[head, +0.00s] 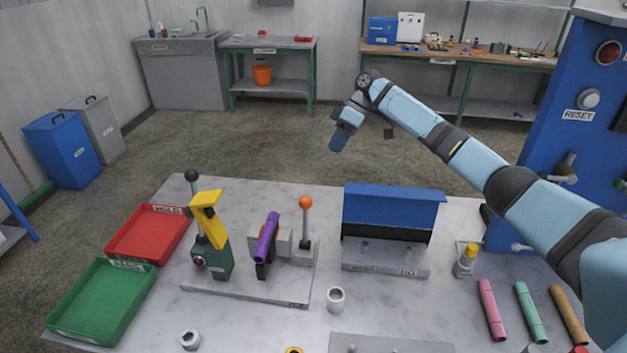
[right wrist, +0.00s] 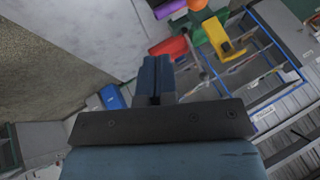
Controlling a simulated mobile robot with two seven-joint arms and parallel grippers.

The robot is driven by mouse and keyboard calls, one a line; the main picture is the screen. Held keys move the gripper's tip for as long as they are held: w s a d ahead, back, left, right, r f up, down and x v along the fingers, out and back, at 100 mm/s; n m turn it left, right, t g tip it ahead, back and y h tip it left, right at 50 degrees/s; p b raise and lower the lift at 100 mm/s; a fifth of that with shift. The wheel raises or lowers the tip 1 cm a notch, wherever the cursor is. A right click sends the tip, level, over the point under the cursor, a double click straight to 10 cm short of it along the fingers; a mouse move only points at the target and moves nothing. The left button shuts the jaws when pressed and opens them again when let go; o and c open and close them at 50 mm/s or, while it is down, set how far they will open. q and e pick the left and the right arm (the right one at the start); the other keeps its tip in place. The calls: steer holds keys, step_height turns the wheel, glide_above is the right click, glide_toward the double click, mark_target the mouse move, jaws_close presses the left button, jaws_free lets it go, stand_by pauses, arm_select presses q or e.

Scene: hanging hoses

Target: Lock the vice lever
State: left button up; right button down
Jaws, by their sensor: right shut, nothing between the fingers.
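A grey vice (head: 284,243) stands on a grey base plate on the table, with a purple hose piece (head: 267,238) lying across it. A lever with an orange ball (head: 306,202) stands upright at the vice's right side. My right gripper (head: 339,142) is shut and empty, high above and behind the table, well apart from the lever. Its blue fingers (right wrist: 157,78) are together in the right wrist view. That view also shows purple, red, orange and yellow shapes at the top, too small to identify surely. My left gripper is not in view.
A green and yellow press (head: 212,240) with a black-ball lever stands left of the vice. Red (head: 150,233) and green (head: 102,300) trays lie further left. A blue-topped box (head: 392,210) stands to the right. Coloured hose pieces lie at the right, near a blue RESET cabinet (head: 570,120).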

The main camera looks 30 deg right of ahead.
arm_select(q)
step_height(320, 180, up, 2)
steer(key=p, duration=0.2)
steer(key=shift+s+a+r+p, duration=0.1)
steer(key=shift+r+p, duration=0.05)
steer(key=shift+p, duration=0.15)
arm_select(e)
steer(key=s+a+f, duration=0.3)
steer(key=a+f, duration=0.5)
steer(key=shift+a+f, duration=0.35)
steer(key=shift+f, duration=0.05)
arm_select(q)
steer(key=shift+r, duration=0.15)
arm_select(e)
steer(key=shift+s+r, duration=0.1)
steer(key=shift+s, duration=0.05)
